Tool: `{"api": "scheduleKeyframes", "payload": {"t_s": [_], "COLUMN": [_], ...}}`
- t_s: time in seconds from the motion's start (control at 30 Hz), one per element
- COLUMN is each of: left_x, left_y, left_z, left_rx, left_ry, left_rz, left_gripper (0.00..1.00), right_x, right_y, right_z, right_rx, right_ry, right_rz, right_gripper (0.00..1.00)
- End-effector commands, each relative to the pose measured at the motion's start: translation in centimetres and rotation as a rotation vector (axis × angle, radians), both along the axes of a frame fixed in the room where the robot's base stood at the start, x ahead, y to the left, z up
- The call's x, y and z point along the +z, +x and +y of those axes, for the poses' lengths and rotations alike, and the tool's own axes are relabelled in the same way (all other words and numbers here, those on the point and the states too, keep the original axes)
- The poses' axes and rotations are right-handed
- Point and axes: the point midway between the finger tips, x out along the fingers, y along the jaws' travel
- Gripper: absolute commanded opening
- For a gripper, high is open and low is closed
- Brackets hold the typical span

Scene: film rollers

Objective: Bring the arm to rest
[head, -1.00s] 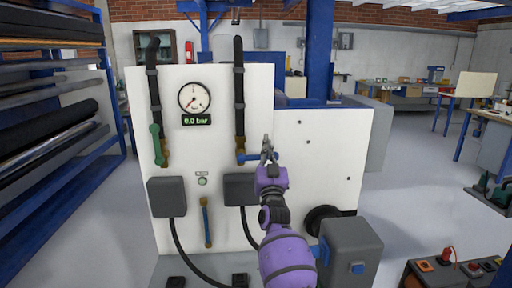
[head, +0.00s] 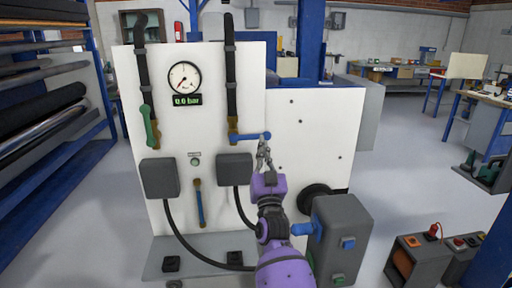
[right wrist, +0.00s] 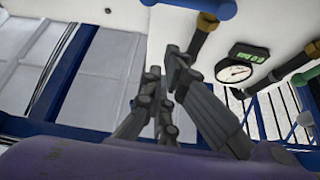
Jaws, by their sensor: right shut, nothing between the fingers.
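My right gripper (head: 264,148) is shut and empty, on its purple arm in front of the white panel (head: 310,125). Its tips sit just below the right end of a horizontal blue valve handle (head: 248,137); I cannot tell whether they touch. In the right wrist view the closed grey fingers (right wrist: 168,85) point up towards the panel, with part of the blue handle (right wrist: 205,8) above them. The gauge (head: 184,76) and its green 0.0 bar display (head: 186,100) are left of the gripper. My left gripper is not in view.
A green handle (head: 151,126) hangs on the left pipe. Grey boxes (head: 159,178) with black cables are on the panel. A grey control box (head: 340,235) stands right of my arm. A roll rack (head: 45,110) is at left. Open floor (head: 405,160) lies to the right.

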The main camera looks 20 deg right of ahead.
Motion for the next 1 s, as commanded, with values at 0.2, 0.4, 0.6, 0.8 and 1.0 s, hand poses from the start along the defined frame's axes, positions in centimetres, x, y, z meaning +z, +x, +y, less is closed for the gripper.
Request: {"api": "scheduleKeyframes", "payload": {"t_s": [0.2, 0.4, 0.6, 0.8, 1.0], "left_x": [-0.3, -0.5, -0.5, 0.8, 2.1], "left_y": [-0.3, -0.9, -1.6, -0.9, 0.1], "left_z": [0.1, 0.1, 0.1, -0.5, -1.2], "left_rx": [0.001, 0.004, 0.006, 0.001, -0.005], "left_ry": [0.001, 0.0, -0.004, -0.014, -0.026], "left_rz": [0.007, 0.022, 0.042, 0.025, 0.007], "left_gripper": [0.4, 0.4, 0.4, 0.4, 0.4], "right_x": [-0.1, -0.7, -8.1, -18.1, -28.5], "right_y": [0.1, 0.9, -2.2, -9.0, -20.1], "right_z": [0.0, 2.9, 5.8, 7.9, 9.5], "right_rx": [0.008, 0.11, 0.197, 0.254, 0.294], "right_ry": [0.01, 0.038, 0.019, 0.01, 0.024], "right_rz": [0.004, 0.085, 0.292, 0.544, 0.823], "right_gripper": [0.0, 0.0, 0.0, 0.0, 0.0]}}
